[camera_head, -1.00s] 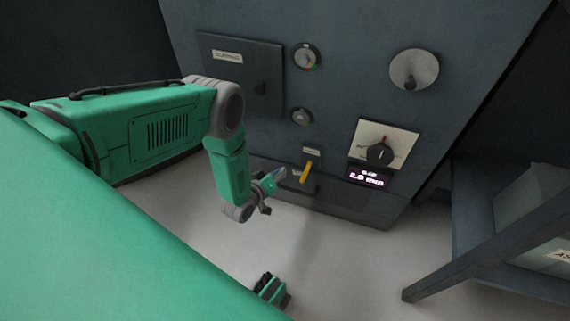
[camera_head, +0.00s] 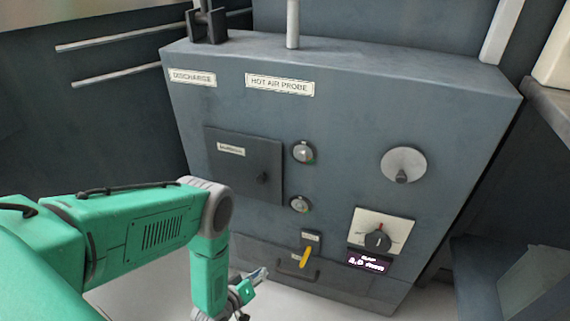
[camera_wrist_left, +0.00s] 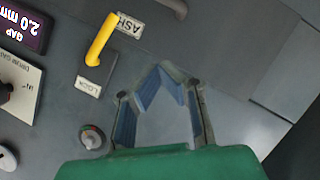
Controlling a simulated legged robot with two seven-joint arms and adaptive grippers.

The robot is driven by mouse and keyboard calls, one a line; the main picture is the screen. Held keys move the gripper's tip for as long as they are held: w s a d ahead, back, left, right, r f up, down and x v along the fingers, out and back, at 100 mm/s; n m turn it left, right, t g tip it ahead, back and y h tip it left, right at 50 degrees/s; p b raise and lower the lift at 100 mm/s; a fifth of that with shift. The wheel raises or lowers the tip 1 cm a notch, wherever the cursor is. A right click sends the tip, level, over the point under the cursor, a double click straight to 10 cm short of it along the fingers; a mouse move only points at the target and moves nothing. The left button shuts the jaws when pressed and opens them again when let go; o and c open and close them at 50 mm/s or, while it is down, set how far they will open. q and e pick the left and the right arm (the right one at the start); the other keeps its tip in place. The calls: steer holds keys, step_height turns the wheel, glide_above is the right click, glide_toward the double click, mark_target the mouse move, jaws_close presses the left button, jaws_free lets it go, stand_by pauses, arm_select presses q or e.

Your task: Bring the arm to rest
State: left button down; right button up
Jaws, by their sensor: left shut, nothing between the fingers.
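My left arm (camera_head: 150,235) comes in from the left in the head view, green with grey joints, bent down at the elbow. My left gripper (camera_head: 257,283) is shut and empty, in front of the lower part of the grey cabinet (camera_head: 340,120). It is left of and a little below the yellow lever (camera_head: 306,256), apart from it. In the left wrist view the gripper's blue-padded fingers (camera_wrist_left: 161,76) come together at the tips with nothing between them. The yellow lever (camera_wrist_left: 101,40) stands up and left of them there. My right gripper is not in view.
The cabinet front carries a hatch (camera_head: 244,165), two small knobs (camera_head: 303,152), a round disc with a handle (camera_head: 403,165), a dial (camera_head: 378,238) and a gap display (camera_head: 369,260). A bench or shelf (camera_head: 520,275) stands at the right. Pale floor shows below.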

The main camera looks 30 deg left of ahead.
arm_select(q)
steer(key=s+d+r+m+g, duration=0.4)
steer(key=s+d+r+g, duration=0.1)
steer(key=s+d+g, duration=0.15)
steer(key=s+r+m+g, duration=0.4)
steer(key=s+r+g, duration=0.3)
steer(key=s+r, duration=0.55)
step_height(320, 180, up, 12)
steer(key=s+p, duration=0.2)
steer(key=p, duration=1)
steer(key=shift+s+a+y+p, duration=0.3)
steer(key=shift+a+y+p, duration=0.1)
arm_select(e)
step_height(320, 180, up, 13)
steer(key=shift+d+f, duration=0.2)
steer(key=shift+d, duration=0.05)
arm_select(q)
steer(key=shift+a+f, duration=0.15)
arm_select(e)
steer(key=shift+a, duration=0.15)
arm_select(q)
steer(key=shift+w, duration=0.1)
